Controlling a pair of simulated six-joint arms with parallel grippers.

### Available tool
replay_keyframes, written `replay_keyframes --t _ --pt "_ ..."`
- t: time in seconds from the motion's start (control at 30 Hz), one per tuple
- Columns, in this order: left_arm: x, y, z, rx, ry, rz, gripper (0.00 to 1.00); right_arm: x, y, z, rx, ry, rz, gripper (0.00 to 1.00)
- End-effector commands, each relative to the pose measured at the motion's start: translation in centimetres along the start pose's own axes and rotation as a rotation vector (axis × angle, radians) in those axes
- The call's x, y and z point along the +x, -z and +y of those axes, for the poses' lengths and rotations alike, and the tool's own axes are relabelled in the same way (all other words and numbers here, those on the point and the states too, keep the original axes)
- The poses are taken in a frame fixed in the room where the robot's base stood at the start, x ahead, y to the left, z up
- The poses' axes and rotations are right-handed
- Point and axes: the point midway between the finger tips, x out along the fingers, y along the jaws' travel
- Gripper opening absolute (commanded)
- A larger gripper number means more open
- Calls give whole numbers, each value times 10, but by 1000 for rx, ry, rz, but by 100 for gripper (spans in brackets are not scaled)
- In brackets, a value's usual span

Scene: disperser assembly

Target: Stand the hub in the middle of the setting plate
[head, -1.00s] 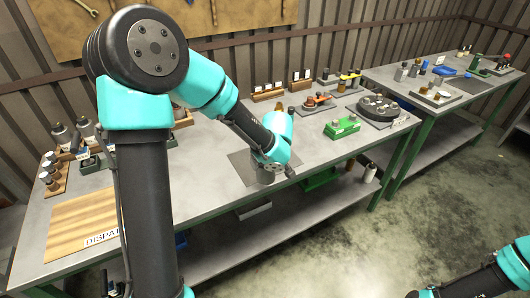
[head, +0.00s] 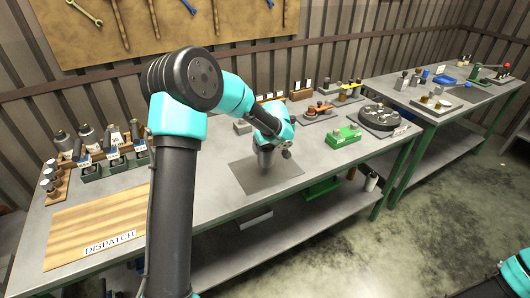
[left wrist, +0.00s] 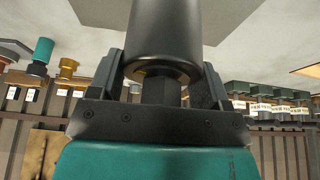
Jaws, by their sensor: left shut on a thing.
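My left gripper (head: 266,143) is shut on the hub, a grey metal cylinder (head: 265,158), over the back part of the dark grey setting plate (head: 268,182). The hub looks roughly upright. I cannot tell whether its lower end touches the plate. In the left wrist view the hub (left wrist: 165,35) fills the middle, its narrower stem between the two fingers (left wrist: 160,92). The plate (left wrist: 228,15) shows beyond it there; the hub's far end is cut off. My right gripper is out of view; only part of that arm shows at the lower right.
A wooden DISPATCH board (head: 98,225) lies at the left of the bench. Racks of bottles and parts (head: 112,160) stand behind it. A green block (head: 343,136) and a round dark fixture (head: 380,117) are to the right. The plate's front is clear.

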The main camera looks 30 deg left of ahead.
Motion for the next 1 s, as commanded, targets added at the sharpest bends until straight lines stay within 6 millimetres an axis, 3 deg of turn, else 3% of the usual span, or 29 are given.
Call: replay_keyframes --t 0.37,0.7,1.0 --pt "1 5 3 -2 -2 2 14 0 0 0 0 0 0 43" --pt "33 -5 4 0 -2 2 14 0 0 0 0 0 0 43" --pt "35 -6 4 -1 -3 2 14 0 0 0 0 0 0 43"
